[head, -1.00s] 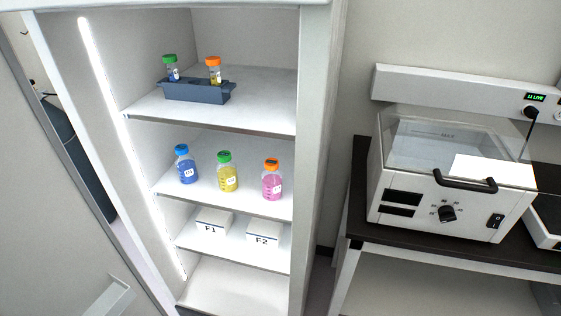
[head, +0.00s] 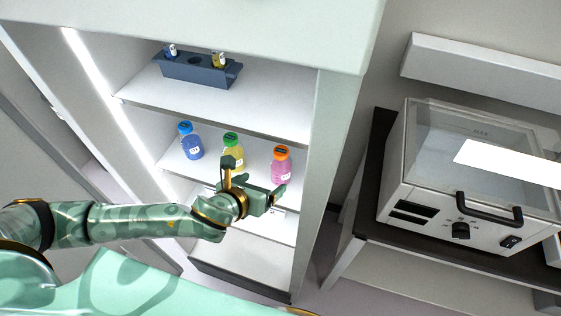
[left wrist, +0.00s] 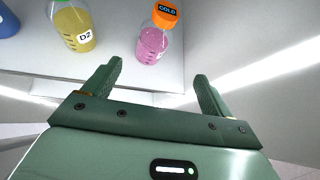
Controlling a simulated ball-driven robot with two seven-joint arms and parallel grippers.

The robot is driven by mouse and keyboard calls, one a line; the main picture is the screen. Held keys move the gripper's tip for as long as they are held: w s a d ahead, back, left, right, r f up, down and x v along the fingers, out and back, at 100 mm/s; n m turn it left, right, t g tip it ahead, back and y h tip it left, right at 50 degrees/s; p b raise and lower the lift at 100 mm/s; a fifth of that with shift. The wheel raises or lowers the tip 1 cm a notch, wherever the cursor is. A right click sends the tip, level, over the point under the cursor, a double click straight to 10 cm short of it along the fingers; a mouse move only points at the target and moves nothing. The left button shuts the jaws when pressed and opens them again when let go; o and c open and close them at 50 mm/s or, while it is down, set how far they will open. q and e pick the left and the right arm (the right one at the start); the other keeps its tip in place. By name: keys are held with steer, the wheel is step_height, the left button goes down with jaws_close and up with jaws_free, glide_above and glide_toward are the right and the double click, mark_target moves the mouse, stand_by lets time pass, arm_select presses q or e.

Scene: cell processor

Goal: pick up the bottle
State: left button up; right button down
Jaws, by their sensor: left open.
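Three capped bottles stand upright on the cabinet's middle shelf: a blue one (head: 192,146) on the left, a yellow one with a green cap (head: 236,155) in the middle, and a pink one with an orange cap (head: 281,168) on the right. My left gripper (head: 254,178) is open and empty in front of the shelf, partly covering the yellow bottle's lower part. In the left wrist view, the pink bottle (left wrist: 152,44) stands beyond the gap between the open fingers (left wrist: 154,82), apart from them. The yellow bottle (left wrist: 76,28) is farther left. My right gripper is not visible.
A dark rack (head: 196,70) with small vials sits on the shelf above. The cabinet's right side wall (head: 335,150) stands close to the pink bottle. A white machine with a clear lid (head: 470,190) is on the bench at right.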

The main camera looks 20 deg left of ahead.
mark_target(277, 171)
arm_select(q)
steer(key=w+f, duration=0.2)
steer(key=w+f+m+b, duration=0.1)
steer(key=w+f, duration=0.1)
steer(key=w, duration=0.1)
steer(key=w+d+f+m+b, duration=0.1)
steer(key=w+f, duration=0.1)
steer(key=w, duration=0.1)
steer(key=shift+w, duration=0.15)
steer(key=x, duration=0.1)
steer(key=b+x, duration=0.1)
steer(key=x, duration=0.1)
steer(key=b+x, duration=0.1)
steer(key=x, duration=0.1)
steer(key=shift+w+a+f, duration=0.1)
steer(key=shift+a+f, duration=0.15)
steer(key=shift+f, duration=0.1)
steer(key=shift+r, duration=0.1)
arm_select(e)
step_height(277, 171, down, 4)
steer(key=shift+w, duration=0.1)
arm_select(q)
steer(key=c, duration=1.2)
steer(key=shift+c, duration=0.2)
